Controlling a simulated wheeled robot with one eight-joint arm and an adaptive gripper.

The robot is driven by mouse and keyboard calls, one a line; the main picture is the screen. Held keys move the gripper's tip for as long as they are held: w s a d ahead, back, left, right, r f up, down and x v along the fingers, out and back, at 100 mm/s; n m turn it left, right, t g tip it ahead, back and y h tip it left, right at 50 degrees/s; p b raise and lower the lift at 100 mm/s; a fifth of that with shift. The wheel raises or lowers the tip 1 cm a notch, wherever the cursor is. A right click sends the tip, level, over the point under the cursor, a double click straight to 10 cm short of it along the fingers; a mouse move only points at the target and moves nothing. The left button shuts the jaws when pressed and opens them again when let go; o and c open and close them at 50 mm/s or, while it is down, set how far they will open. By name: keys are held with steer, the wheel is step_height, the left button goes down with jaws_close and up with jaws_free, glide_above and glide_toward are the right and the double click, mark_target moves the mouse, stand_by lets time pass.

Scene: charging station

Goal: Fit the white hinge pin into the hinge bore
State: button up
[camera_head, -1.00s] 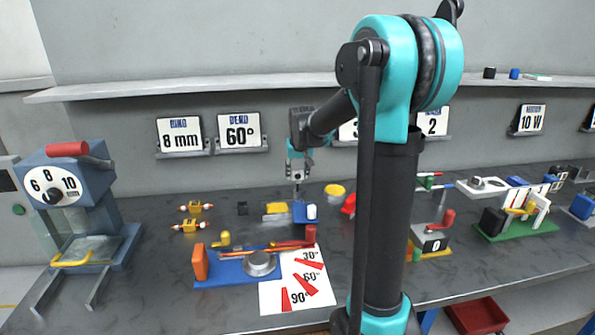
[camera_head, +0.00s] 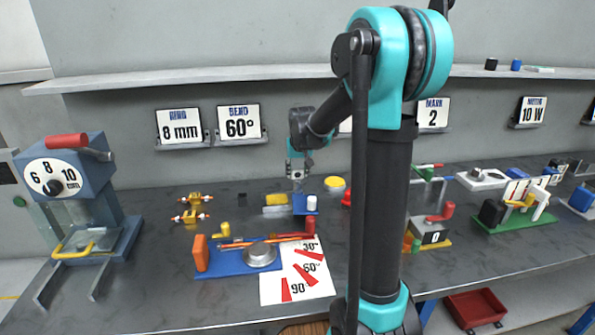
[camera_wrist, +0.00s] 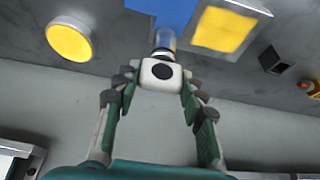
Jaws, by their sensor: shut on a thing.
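My gripper (camera_wrist: 160,95) shows in the wrist view, its two fingers shut on a small white piece with a dark round spot, which looks like the white hinge pin (camera_wrist: 149,79). A grey cylindrical part (camera_wrist: 165,38) shows just beyond it, against the edge of a blue block (camera_wrist: 160,8). I cannot tell whether it belongs to the pin or the block. In the head view my gripper (camera_head: 298,180) points down at the rear of the blue block (camera_head: 304,209). A white cylinder (camera_head: 312,203) stands on that block. The bore is not clearly visible.
A bending jig (camera_head: 230,264) is in front. Two yellow parts (camera_head: 190,216) and a dark cube (camera_head: 242,199) lie left. The wall stands behind.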

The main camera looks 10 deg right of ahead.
steer(key=o, duration=1.2)
